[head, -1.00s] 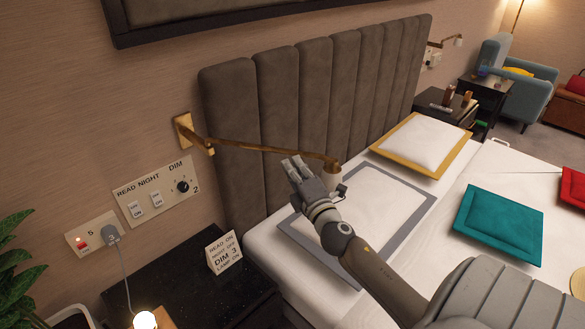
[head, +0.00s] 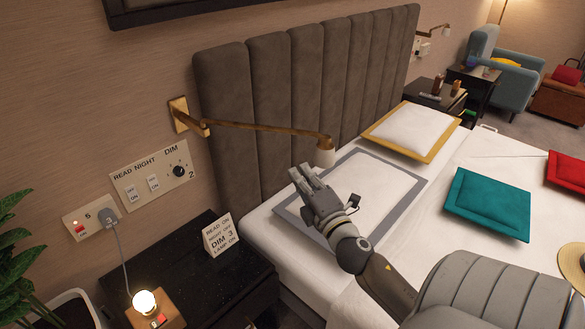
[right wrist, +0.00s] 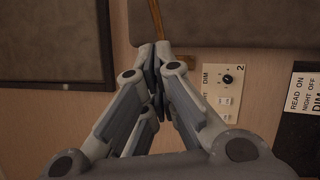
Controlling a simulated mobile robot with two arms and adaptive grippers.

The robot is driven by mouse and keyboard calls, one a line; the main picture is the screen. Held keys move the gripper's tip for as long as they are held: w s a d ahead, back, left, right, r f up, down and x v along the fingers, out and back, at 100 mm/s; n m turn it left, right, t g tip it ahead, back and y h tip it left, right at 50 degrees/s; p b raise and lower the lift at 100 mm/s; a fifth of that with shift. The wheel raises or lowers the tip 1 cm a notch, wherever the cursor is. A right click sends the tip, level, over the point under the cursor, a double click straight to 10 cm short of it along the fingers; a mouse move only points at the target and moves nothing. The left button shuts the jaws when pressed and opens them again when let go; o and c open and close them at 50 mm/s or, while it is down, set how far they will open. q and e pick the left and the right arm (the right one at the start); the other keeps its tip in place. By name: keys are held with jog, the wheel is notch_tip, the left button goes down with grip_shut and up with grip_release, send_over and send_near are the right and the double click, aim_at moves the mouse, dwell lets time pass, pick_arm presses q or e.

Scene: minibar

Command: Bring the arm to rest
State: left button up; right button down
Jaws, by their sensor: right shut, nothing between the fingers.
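My right gripper (head: 304,176) is shut and empty, held above the grey-edged pillow at the near side of the bed. In the right wrist view its fingers (right wrist: 160,52) meet, with the wall and the switch panel beyond them. The right arm reaches in from the lower right of the head view. The gripper appears clear of the brass wall lamp (head: 262,127), whose shade hangs just above and beyond it in the picture. My left gripper is not in view.
The wall panel (head: 151,175) has two switches and a dim knob. A sign card (head: 221,235) and a lit bulb lamp (head: 145,302) stand on the black nightstand (head: 190,262). The bed holds a grey-edged pillow (head: 385,185), a yellow-edged pillow (head: 412,131) and a teal cushion (head: 488,204).

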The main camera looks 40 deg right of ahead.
jog(key=s+a+f+m+g+y, duration=0.1)
jog(key=s+a+f+m+g, duration=0.15)
jog(key=f, duration=1.15)
jog(key=s+a+f+m+g+y, duration=0.1)
jog(key=s+f+m+g, duration=0.25)
jog(key=f, duration=1.05)
jog(key=s+a+f+m+g+y, duration=0.1)
jog(key=s+a+f+m+g, duration=0.2)
jog(key=f, duration=1.1)
jog(key=s+a+f+m+g, duration=0.1)
jog(key=s+a+f+g, duration=0.2)
jog(key=s+f, duration=0.4)
jog(key=s+a+f+m+g+y, duration=0.1)
jog(key=s+a+f, duration=0.4)
jog(key=s, duration=0.8)
jog(key=s+a+f+m+g+y, duration=0.1)
jog(key=s+a+f+m+g, duration=0.2)
jog(key=s+f, duration=0.7)
jog(key=shift+s+a+g, duration=0.35)
jog(key=shift+a+g, duration=0.1)
jog(key=shift+g, duration=0.45)
